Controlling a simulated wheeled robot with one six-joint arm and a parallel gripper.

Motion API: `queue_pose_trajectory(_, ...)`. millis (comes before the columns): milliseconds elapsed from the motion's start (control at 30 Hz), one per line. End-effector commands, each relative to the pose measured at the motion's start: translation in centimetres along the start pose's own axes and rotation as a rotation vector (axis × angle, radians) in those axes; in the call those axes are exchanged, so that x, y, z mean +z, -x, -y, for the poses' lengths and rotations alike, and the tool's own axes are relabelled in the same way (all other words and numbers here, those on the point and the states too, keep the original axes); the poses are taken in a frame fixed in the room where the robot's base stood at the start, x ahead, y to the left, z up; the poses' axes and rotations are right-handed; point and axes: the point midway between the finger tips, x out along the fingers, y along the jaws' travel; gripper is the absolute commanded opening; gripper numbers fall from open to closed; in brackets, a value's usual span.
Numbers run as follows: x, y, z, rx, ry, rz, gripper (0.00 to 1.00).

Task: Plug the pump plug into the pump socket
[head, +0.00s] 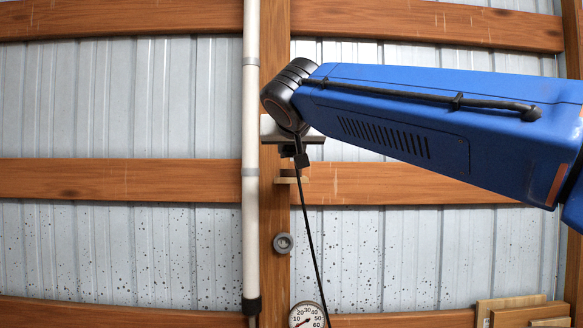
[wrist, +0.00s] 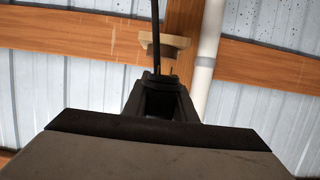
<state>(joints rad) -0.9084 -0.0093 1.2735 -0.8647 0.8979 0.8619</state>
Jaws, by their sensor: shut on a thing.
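My gripper (head: 300,150) is shut on the black pump plug (head: 301,160), in front of the wooden post. A black cable (head: 313,235) hangs down from the plug. In the wrist view my gripper (wrist: 157,78) shows dark jaws, and the cable (wrist: 156,38) runs up the picture from them. The plug itself is hard to make out there. A beige block (wrist: 165,42) on the post lies just beyond the jaws, apart from them in the picture; part of it shows in the head view (head: 289,178). I cannot identify the pump socket for certain.
A white vertical pipe (head: 250,120) runs close left of the post. A round grey fitting (head: 283,243) and a dial gauge (head: 307,316) sit lower down. Wooden rails (head: 120,179) cross the corrugated wall. Wooden pieces (head: 515,312) stand at bottom right.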

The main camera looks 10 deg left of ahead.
Motion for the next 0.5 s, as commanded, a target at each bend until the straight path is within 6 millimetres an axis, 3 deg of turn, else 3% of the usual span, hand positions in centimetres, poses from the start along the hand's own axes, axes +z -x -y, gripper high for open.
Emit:
queue_pose_trajectory(300, -2.0, -6.7, -0.1, 0.003, -0.002, 0.0, 0.0)
queue_pose_trajectory(500, -2.9, -9.1, 0.0, 0.001, -0.001, -0.001, 0.0)
